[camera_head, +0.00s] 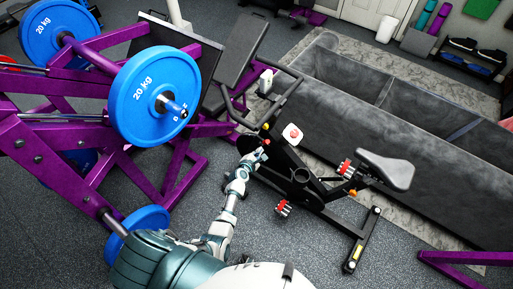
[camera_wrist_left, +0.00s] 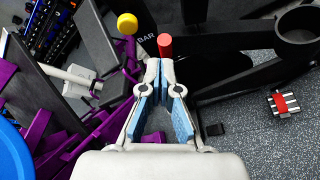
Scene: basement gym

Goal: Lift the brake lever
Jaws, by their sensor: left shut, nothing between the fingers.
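A black exercise bike (camera_head: 300,178) stands on the floor in the middle of the head view. A short red cylinder, which looks like the end of the brake lever (camera_wrist_left: 165,45), stands on the bike's black frame in the left wrist view. My left gripper (camera_head: 262,153) is beside the front of the bike, below the handlebars. In the left wrist view my left gripper (camera_wrist_left: 164,65) is shut and empty, its tips just below the red end in the picture. I cannot tell whether they touch it. The lever's lower part is hidden behind the fingers. My right gripper is not in view.
A purple weight machine (camera_head: 85,200) with blue plates (camera_head: 150,85) stands close on the left. A yellow knob (camera_wrist_left: 127,23) is left of the red end. The bike's seat (camera_head: 385,168) and pedals (camera_head: 283,208) are to the right. A grey sofa (camera_head: 400,130) stands behind.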

